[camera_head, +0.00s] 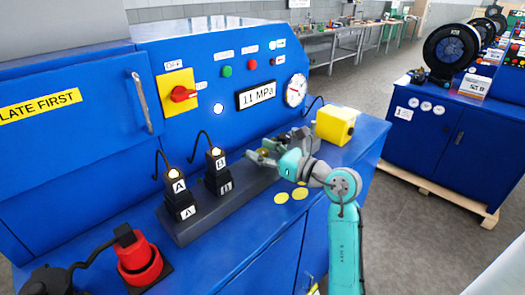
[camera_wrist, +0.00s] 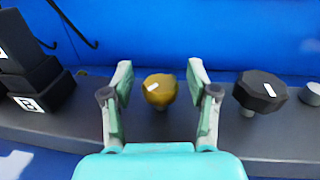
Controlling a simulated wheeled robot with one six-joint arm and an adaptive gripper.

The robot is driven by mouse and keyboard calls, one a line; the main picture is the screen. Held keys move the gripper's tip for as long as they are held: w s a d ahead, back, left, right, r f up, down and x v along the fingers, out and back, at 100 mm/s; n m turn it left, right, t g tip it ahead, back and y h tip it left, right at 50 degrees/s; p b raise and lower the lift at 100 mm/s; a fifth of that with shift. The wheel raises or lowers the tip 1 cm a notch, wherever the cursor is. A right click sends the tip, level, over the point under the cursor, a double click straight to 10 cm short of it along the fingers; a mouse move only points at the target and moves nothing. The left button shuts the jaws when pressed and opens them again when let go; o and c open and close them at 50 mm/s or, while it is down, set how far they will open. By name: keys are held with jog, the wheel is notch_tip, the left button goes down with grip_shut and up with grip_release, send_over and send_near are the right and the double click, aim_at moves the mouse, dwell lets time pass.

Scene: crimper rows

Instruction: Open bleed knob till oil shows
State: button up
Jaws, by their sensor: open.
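A brass-coloured knob (camera_wrist: 159,92) with a white mark stands on the dark manifold bar in the wrist view. My gripper (camera_wrist: 160,72) is open, with one finger on each side of this knob and a visible gap on both sides. A black lobed knob (camera_wrist: 260,91) with a white mark stands to the right of the fingers. I cannot read a label saying which knob is the bleed. In the head view my gripper (camera_head: 262,151) is over the far part of the bar (camera_head: 210,220) and mostly hides the knobs. No oil is clearly visible at the brass knob.
Blocks marked A (camera_head: 178,187) and B (camera_head: 217,165) stand on the bar, left of my gripper. A yellow box (camera_head: 336,125) stands behind it. Flat yellow discs (camera_head: 282,198) lie on the blue bench. A red socket (camera_head: 140,262) is at front left.

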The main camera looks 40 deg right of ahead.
grip_shut()
jog(key=shift+a+h, duration=0.1)
jog(key=shift+h, duration=0.2)
jog(key=m+h, duration=0.2)
jog(key=shift+h, duration=0.3)
jog(key=shift+m+h, duration=1.3)
jog(key=shift+h, duration=0.7)
grip_release()
